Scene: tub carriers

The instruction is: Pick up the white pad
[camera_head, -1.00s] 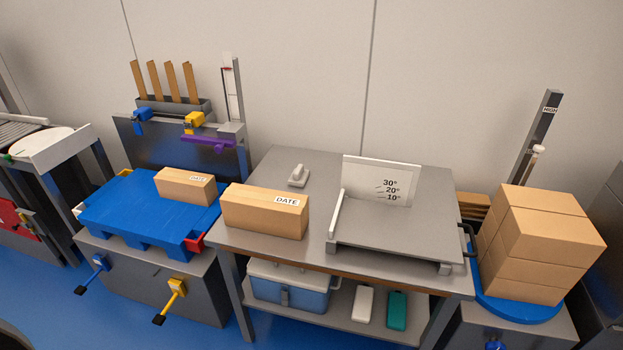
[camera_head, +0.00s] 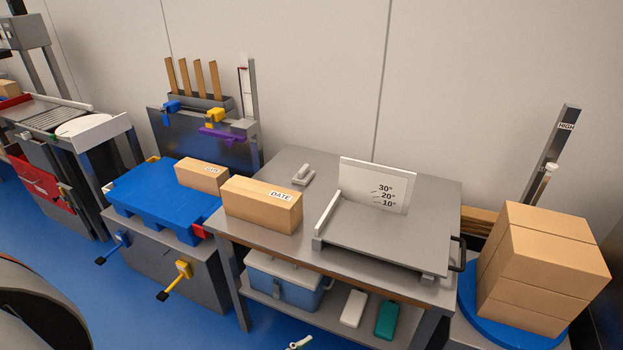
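The white pad (camera_head: 354,308) is a small flat block with rounded corners. It lies on the lower shelf of the grey table, left of a teal pad (camera_head: 387,320) of similar shape, with a small gap between them. The table top above is clear of both pads in this view.
The grey table (camera_head: 270,180) carries a DATE carton (camera_head: 262,204) and a tilting plate (camera_head: 385,240). A blue cooler (camera_head: 283,284) shares the shelf. Stacked cartons (camera_head: 540,265) stand right, a blue platform (camera_head: 160,200) left. A small pale part (camera_head: 300,343) shows at the bottom edge, unclear.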

